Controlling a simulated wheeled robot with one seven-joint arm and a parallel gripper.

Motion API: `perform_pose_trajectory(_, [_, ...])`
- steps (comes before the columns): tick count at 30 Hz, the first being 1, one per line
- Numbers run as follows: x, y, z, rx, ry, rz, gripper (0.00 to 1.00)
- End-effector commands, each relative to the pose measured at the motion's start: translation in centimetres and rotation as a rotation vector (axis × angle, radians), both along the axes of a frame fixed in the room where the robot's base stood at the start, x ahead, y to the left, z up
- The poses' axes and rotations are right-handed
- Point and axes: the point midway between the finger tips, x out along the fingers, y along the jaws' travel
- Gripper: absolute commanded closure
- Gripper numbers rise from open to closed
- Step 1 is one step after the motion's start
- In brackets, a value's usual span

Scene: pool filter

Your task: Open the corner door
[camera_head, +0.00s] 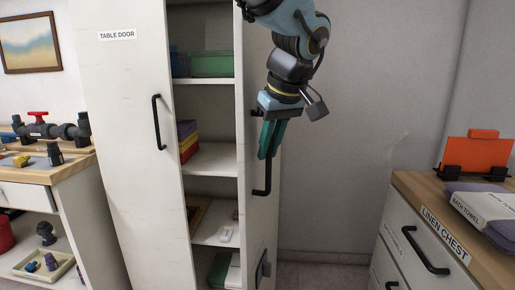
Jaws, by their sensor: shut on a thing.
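The tall white cabinet has two doors. The right-hand door (259,220), which I take as the corner door, stands swung out and shows narrow, nearly edge-on. Its label is not readable. A black bar handle (267,180) is on it. My gripper (267,155), with teal fingers, points down at the upper part of this handle and is shut on it; the fingers partly hide the bar. The left door (125,170), labelled "TABLE DOOR", has its own black handle (158,122).
Open shelves (212,160) between the doors hold a green bin (211,64) and stacked coloured items (187,141). A linen chest (415,235) stands right, with a towel pack (485,207) on top. A workbench (45,175) is left. Floor between door and chest looks clear.

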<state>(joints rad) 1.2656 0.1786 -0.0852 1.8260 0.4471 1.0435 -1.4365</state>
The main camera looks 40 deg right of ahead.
Motion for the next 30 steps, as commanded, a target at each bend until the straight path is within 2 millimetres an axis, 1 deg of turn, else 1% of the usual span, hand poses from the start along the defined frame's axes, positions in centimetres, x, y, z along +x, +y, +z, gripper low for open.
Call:
perform_pose_trajectory(12, [0.11,-0.19,0.09,-0.003,-0.003,0.0,1.0])
perform_pose_trajectory(13, [0.11,-0.19,0.09,-0.003,-0.003,0.0,0.79])
perform_pose_trajectory(20, [0.04,-0.14,0.05,-0.002,-0.002,0.001,0.53])
perform_pose_trajectory(27, [-0.01,-0.11,0.05,-0.001,-0.001,0.001,0.53])
perform_pose_trajectory(30, [-0.2,-0.12,0.49,-0.002,-0.001,0.0,0.53])
